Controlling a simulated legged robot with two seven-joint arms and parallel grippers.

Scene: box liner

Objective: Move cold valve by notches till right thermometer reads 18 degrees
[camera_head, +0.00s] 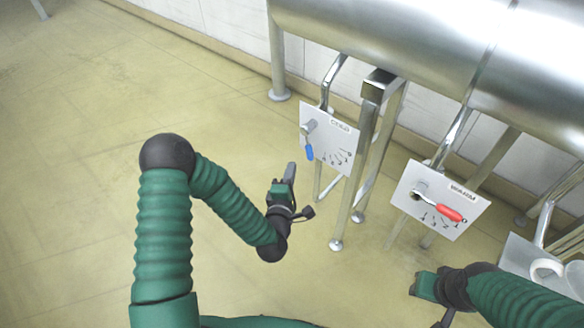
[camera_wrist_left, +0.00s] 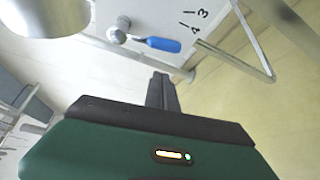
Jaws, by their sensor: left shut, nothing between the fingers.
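The cold valve has a blue handle (camera_head: 309,152) on a white plate marked COLD (camera_head: 335,140), with notch marks along its lower part. The handle hangs roughly downward. In the left wrist view the blue handle (camera_wrist_left: 163,44) lies ahead of the fingers, near the marks 3 and 4. My left gripper (camera_head: 290,170) is shut and empty, to the left of and below the handle, apart from it. Its fingers also show in the left wrist view (camera_wrist_left: 161,90). My right gripper (camera_head: 425,287) is low at the right, partly seen; its fingers are unclear. No thermometer reading is legible.
A red handle (camera_head: 448,212) sits on the plate marked WARM (camera_head: 440,200). A large metal tank (camera_head: 430,45) spans the top right. Metal legs (camera_head: 362,150) stand between the two plates. The floor at left is clear.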

